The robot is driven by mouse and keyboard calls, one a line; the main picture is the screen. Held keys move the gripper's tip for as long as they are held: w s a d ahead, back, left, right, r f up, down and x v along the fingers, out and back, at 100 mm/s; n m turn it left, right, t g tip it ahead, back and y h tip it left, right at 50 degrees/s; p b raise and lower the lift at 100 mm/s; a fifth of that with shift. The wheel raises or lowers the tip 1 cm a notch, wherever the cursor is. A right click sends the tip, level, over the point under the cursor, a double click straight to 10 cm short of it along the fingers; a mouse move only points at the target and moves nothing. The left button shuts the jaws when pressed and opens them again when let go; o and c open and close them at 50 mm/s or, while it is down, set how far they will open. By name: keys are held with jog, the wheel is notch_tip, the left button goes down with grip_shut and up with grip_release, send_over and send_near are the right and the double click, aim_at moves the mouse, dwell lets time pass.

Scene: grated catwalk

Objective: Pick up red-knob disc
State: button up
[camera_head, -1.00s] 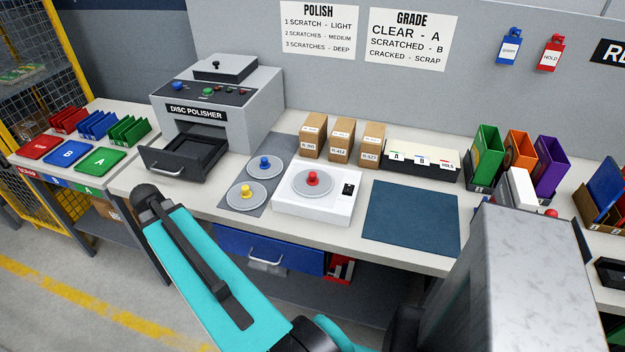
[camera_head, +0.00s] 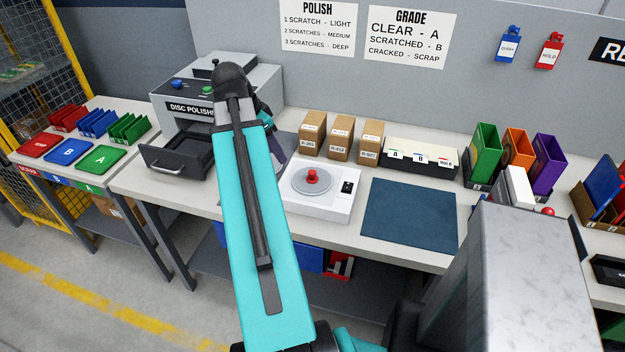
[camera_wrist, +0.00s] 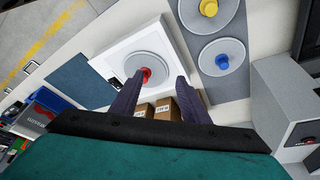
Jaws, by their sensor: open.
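The red-knob disc (camera_head: 312,181) is a grey disc with a red knob, lying on a white square device on the bench. It also shows in the wrist view (camera_wrist: 148,67), beyond and between my two fingers. My gripper (camera_wrist: 152,88) is open in the wrist view, with nothing between its fingers and apart from the disc.
Several cardboard boxes (camera_head: 340,139) stand behind the white device. The disc polisher (camera_head: 185,153) with its open drawer is at the left. A bare dark blue mat (camera_head: 409,210) lies to the right. Upright coloured holders (camera_head: 483,150) stand farther right.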

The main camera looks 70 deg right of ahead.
jog(key=s+d+r+m, duration=0.1)
jog(key=s+r+m, duration=0.1)
jog(key=s, duration=0.3)
jog(key=shift+d+r+g, duration=0.3)
jog(key=shift+d+r, duration=0.05)
jog(key=shift+r, duration=0.3)
jog(key=shift+f, duration=0.15)
jog(key=p, duration=0.2)
send_over(312, 171)
jog(key=w+a, duration=0.2)
jog(key=shift+s+a+f, duration=0.1)
jog(key=shift+f, duration=1.85)
jog(key=shift+a+f, duration=0.1)
jog(key=shift+f, duration=1.8)
jog(key=shift+f, duration=0.15)
jog(key=shift+p+x, duration=0.9)
jog(key=shift+x, duration=0.45)
jog(key=shift+p+x, duration=0.3)
jog(key=shift+x, duration=0.85)
jog(key=shift+d, duration=0.15)
